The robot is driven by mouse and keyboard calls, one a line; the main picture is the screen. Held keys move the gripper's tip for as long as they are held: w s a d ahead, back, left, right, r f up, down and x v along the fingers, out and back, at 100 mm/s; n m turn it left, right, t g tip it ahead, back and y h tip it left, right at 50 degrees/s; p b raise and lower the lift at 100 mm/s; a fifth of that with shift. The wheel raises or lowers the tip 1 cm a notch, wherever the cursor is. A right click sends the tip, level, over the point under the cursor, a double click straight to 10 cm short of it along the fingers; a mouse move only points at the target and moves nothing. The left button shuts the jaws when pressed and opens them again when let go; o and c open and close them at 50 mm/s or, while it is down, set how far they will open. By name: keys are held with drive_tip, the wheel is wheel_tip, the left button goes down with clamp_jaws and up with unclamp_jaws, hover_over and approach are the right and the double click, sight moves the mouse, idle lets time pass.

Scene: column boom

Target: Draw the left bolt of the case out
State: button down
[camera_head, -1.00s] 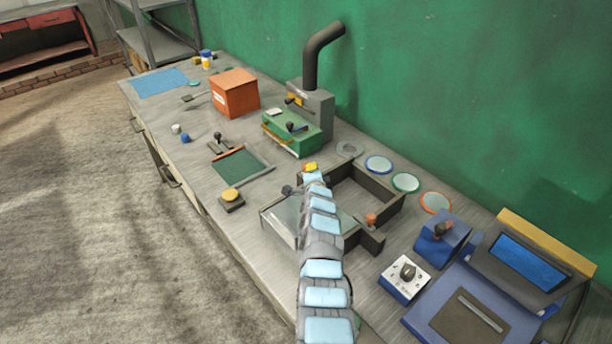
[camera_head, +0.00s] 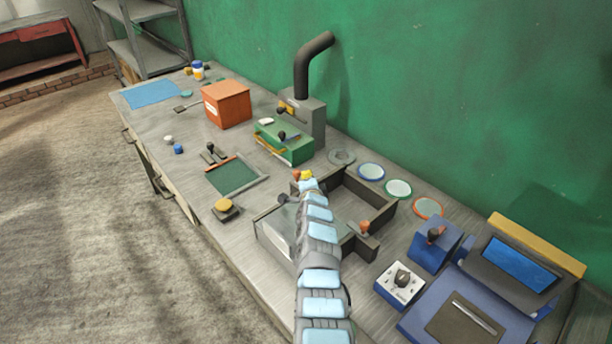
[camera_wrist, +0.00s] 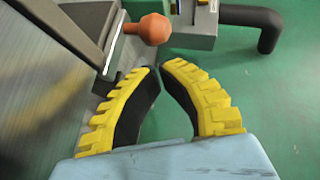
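The case (camera_head: 375,187) is a dark-walled open box on the bench, with a glassy panel (camera_head: 275,237) at its front left. An orange bolt knob (camera_head: 296,175) shows at its far left, just beside my gripper (camera_head: 306,174). Another orange knob (camera_head: 365,226) stands at its right end. In the wrist view the left bolt's round orange knob (camera_wrist: 155,29) lies beyond my yellow fingertips (camera_wrist: 160,70), apart from them. The black finger pads stand apart with a narrow gap at the tips and nothing between them. My arm hides part of the case.
A green box (camera_head: 285,148) and a grey block with a black pipe (camera_head: 302,70) stand behind the case. A blue console (camera_head: 470,320) and a white dial box (camera_head: 400,285) stand at right. Coloured rings (camera_head: 398,188) lie along the wall.

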drive_tip(key=shift+d+p+v, duration=0.2)
drive_tip(key=shift+p+v, duration=0.35)
drive_tip(key=shift+v, duration=0.55)
drive_tip(key=shift+d+p+v, duration=0.15)
drive_tip(key=shift+p+v, duration=0.4)
drive_tip(key=shift+v, duration=0.5)
drive_tip(key=shift+d+p+v, duration=0.2)
drive_tip(key=shift+p+v, duration=0.35)
drive_tip(key=shift+v, duration=2.95)
drive_tip(key=shift+r, duration=0.2)
